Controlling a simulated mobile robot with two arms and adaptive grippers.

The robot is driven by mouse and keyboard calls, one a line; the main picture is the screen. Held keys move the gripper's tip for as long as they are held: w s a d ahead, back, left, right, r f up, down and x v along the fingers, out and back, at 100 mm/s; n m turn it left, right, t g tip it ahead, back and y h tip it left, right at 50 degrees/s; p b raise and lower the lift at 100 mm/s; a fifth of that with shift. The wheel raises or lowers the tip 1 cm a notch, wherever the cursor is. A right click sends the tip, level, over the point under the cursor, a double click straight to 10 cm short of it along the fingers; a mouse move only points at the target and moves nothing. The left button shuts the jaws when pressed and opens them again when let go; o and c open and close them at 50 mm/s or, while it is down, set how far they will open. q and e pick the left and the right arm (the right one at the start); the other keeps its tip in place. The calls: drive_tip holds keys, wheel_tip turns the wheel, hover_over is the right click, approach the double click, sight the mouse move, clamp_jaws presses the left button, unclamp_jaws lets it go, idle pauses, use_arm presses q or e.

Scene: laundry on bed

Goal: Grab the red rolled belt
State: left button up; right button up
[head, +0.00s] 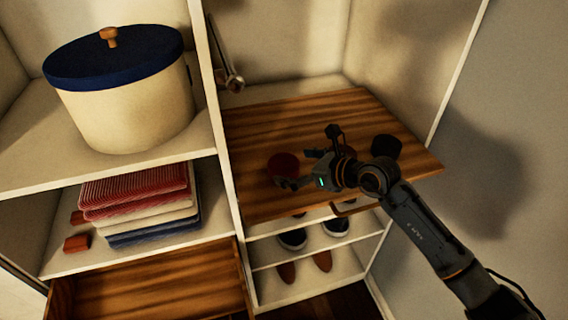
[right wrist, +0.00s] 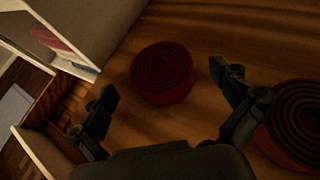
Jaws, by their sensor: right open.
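The red rolled belt (head: 284,163) lies flat on a wooden shelf. In the right wrist view the red rolled belt (right wrist: 163,73) shows its spiral between and just beyond the fingertips. My right gripper (head: 298,168) is open, with its fingers spread towards the belt. The right gripper (right wrist: 164,84) also shows in the wrist view with nothing held between its fingers. I cannot tell whether a finger touches the belt. My left gripper is not in view.
Another rolled belt, dark reddish (right wrist: 302,122), lies close beside the right finger. A black roll (head: 386,147) sits further right on the wooden shelf (head: 260,125). Shoes (head: 292,239) stand below. A white divider (head: 222,150) bounds the shelf at left; folded clothes (head: 140,205) lie beyond it.

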drive_tip(key=shift+x, duration=1.05)
drive_tip(key=shift+r, duration=0.1)
drive_tip(key=c, duration=1.3)
drive_tip(key=shift+c, duration=0.2)
